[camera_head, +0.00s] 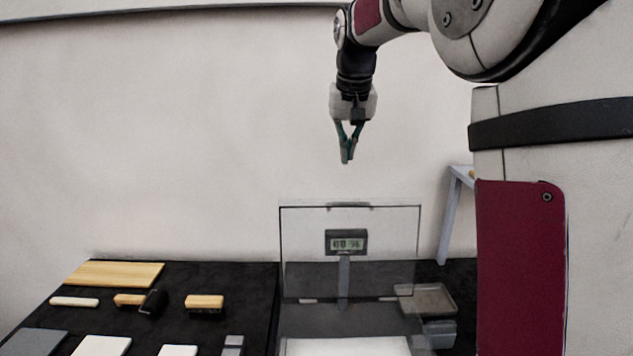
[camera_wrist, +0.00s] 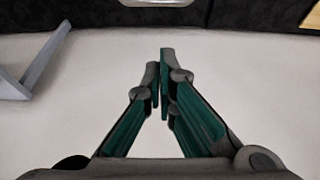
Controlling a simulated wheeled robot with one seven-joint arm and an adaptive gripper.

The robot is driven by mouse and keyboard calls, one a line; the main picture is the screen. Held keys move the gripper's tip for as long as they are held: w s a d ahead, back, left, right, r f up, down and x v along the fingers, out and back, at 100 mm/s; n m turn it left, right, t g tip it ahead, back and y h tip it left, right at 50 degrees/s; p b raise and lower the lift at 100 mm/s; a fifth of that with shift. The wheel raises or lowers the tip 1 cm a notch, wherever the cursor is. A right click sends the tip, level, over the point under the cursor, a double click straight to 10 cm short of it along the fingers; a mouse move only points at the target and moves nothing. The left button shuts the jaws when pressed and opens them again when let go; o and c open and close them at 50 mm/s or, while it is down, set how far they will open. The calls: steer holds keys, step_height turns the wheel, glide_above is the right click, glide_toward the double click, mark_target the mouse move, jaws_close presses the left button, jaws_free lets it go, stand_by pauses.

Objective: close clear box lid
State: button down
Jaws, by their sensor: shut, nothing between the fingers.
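The clear box (camera_head: 300,318) stands at the bottom middle of the head view, on the dark table. Its transparent lid (camera_head: 390,232) stands upright at the back of the box, so the box is open at the top. My gripper (camera_head: 346,160) hangs above the lid, pointing down, apart from it and empty. In the wrist view my gripper (camera_wrist: 162,58) shows its green fingers with the tips together. The box's front is cut off by the picture's lower edge. I cannot make out the box in the wrist view.
A small digital display (camera_head: 346,242) on a post shows through the lid. A shallow tray (camera_head: 432,300) lies to the right. A wooden board (camera_head: 115,273), a brush (camera_head: 204,302), a roller (camera_head: 152,302) and several flat pieces lie left. A grey stand (camera_head: 449,215) is behind right.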

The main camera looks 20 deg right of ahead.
step_height(320, 180, down, 10)
steer(key=p, duration=0.2)
steer(key=shift+w+d+r, duration=0.25)
steer(key=shift+w+d, duration=0.1)
steer(key=shift+d, duration=0.1)
stand_by(0.5)
